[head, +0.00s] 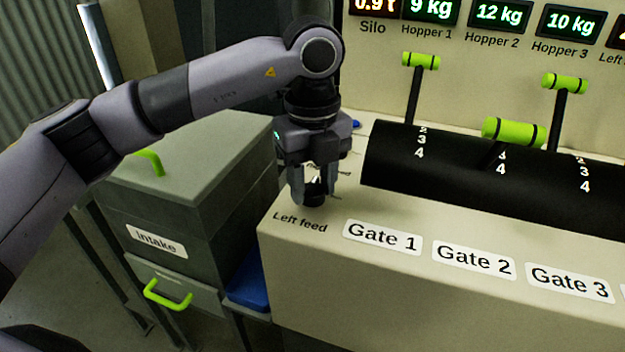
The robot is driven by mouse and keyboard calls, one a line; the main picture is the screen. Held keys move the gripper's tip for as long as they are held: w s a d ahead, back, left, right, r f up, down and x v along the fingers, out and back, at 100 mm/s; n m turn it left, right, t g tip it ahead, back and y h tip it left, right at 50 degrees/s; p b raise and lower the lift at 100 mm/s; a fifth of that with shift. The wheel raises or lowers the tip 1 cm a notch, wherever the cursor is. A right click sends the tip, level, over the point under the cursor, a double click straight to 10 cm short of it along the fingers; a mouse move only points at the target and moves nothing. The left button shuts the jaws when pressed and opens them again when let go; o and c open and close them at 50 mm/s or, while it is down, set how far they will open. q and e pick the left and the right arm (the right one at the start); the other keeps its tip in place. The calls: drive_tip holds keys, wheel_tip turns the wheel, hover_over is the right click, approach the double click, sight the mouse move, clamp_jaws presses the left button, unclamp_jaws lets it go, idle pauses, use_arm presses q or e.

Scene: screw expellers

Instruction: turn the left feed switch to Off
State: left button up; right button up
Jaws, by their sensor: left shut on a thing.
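The left feed switch (317,186) is on the top of the beige console, just behind the printed "Left feed" label. It is small and dark, and mostly hidden by my gripper. My left gripper (314,192) points straight down over it, with its fingers around the switch and shut on it. The position markings beside the switch are partly covered, so I cannot read which way it points. My right gripper is not in view.
Gate levers with green handles, Gate 1 (421,61), Gate 2 (513,130) and Gate 3 (564,83), rise from a black drum (395,160) to the right. A grey Intake box (190,211) stands left of the console. Weight displays (500,14) are on the panel behind.

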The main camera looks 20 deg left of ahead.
sight(312, 183)
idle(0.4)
use_arm(q)
drive_tip(key=o, duration=1.1)
drive_tip(key=shift+c, duration=0.2)
drive_tip(key=shift+r, duration=0.15)
wheel_tip(312, 183, up, 7)
